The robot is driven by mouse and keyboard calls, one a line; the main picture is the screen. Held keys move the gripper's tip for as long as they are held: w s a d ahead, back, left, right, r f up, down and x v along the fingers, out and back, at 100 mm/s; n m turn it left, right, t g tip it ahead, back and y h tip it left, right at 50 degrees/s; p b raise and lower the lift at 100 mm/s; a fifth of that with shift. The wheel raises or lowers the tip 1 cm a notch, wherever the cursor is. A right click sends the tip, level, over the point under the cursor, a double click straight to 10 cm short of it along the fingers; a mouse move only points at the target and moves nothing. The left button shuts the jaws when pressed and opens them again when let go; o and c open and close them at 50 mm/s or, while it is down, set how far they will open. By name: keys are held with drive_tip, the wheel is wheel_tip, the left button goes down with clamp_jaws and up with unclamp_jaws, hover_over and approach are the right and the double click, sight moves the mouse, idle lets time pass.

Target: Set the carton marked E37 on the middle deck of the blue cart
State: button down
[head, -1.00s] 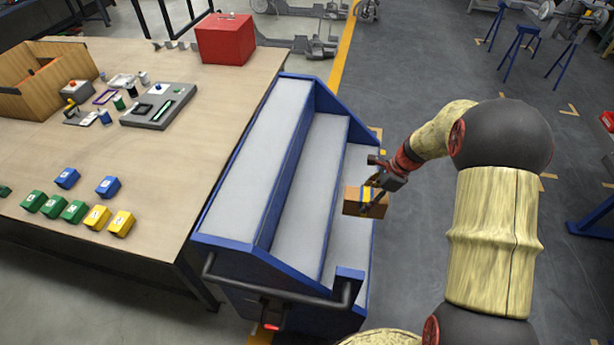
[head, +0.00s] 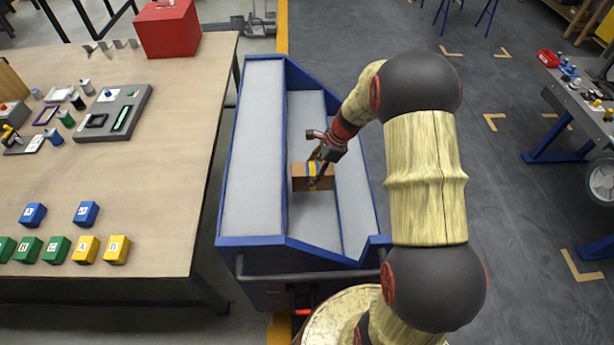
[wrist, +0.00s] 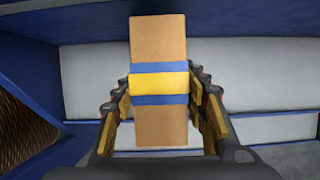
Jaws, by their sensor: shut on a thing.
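A brown carton (head: 300,178) with a yellow and blue band is held in my gripper (head: 318,175). No marking E37 can be read on it. In the wrist view the carton (wrist: 158,45) lies between my two fingers (wrist: 160,110), which are shut on its sides. The blue cart (head: 250,241) has three stepped grey decks. In the head view the carton appears over the middle deck (head: 313,220). I cannot tell whether it touches the deck. The higher deck (head: 253,150) is to its left and the lower deck (head: 352,195) to its right.
A wooden table (head: 165,190) stands left of the cart, with a red box (head: 168,28), several coloured blocks and a grey tray (head: 112,112). The cart's dark handle (head: 310,276) is at the near end. Another bench (head: 580,95) stands at the right.

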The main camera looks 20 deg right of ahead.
wheel_tip(320, 180, down, 8)
drive_tip(key=shift+r+b, duration=0.2)
drive_tip(key=shift+b, duration=0.45)
drive_tip(key=shift+f, duration=0.1)
drive_tip(key=c, duration=1)
unclamp_jaws()
